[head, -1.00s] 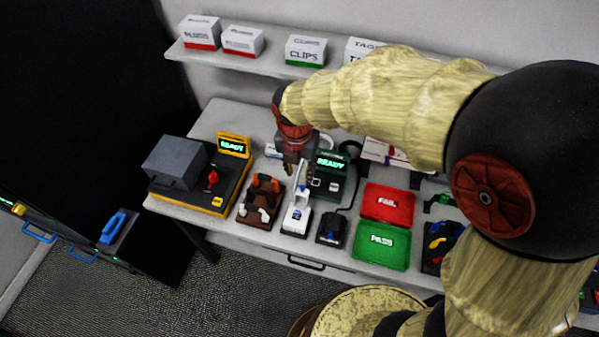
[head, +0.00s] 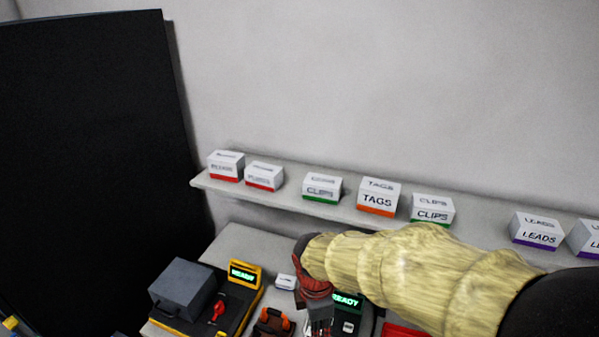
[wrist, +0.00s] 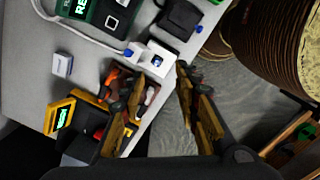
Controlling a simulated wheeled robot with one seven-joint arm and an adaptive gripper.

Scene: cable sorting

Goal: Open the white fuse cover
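A white block (wrist: 155,57) with blue and dark details, which looks like the fuse holder, sits near the table's front edge in the wrist view. I cannot make out whether its cover is open. It is below the frame in the head view. My gripper (wrist: 154,84) is open, its two fingers apart with nothing held between them. The block lies just beyond the fingertips, apart from them. The gripper also shows at the bottom of the head view (head: 318,322), left of the green READY unit (head: 347,305).
A brown tray holds orange-handled (head: 272,320) and white parts beside the left finger. A yellow-black READY station (head: 243,272) with a grey box (head: 183,288) stands left. A small white box (head: 285,282) lies behind. A shelf (head: 300,202) carries labelled boxes.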

